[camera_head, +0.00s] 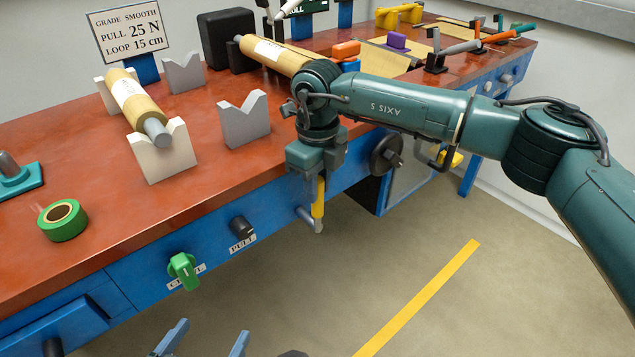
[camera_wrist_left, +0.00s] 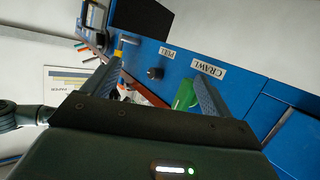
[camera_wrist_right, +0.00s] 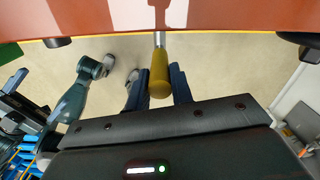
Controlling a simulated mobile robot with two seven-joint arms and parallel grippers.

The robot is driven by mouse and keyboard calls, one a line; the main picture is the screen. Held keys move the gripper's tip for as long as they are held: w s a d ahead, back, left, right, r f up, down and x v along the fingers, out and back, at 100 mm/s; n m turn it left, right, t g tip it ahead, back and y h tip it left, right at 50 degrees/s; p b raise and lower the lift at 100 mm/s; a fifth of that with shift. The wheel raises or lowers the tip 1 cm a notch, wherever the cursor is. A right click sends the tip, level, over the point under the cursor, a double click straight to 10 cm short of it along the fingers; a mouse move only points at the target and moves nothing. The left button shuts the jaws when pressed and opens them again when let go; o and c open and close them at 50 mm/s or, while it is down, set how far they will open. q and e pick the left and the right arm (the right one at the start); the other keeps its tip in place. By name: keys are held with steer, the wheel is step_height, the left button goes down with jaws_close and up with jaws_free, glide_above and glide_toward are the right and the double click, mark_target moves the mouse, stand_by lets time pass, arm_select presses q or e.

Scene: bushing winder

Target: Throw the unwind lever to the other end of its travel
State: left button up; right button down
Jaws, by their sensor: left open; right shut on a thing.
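The unwind lever's yellow handle (camera_head: 318,197) stands roughly upright at the front of the blue bench panel, with a grey metal part at its lower end. My right gripper (camera_head: 317,176) reaches it from above and is shut on the handle. In the right wrist view the yellow handle (camera_wrist_right: 159,78) lies between the two fingers, with its grey rod running to the bench edge. The lever (camera_wrist_left: 118,52) also shows small in the left wrist view. My left gripper (camera_head: 207,341) is open and empty, low in front of the bench, apart from everything.
The blue panel carries a green CRAWL knob (camera_head: 183,270), a black PULL knob (camera_head: 242,228) and a dark round handwheel (camera_head: 386,154). A paper roll (camera_head: 136,100) rests on white V-blocks, beside green tape (camera_head: 63,220). The floor before the bench is clear.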

steer(key=shift+d, duration=0.1)
arm_select(q)
steer(key=shift+w+d+f+m+b, duration=0.15)
steer(key=shift+f+m+b, duration=0.1)
steer(key=shift+f+b, duration=0.55)
steer(key=shift+w+d+f+m+b, duration=0.2)
steer(key=shift+f+b, duration=0.3)
steer(key=shift+b, duration=0.45)
arm_select(e)
steer(key=w+d+f+g+y, duration=0.2)
steer(key=w+d+g+y, duration=0.2)
steer(key=d+y, duration=0.1)
steer(key=shift+d+y, duration=0.2)
steer(key=shift+y, duration=0.2)
arm_select(q)
steer(key=shift+s+h, duration=0.15)
steer(key=shift+h, duration=0.15)
arm_select(e)
steer(key=c, duration=1.2)
jaws_free()
steer(key=shift+f, duration=0.1)
steer(key=shift+c, duration=0.2)
arm_select(q)
steer(key=shift+r, duration=0.1)
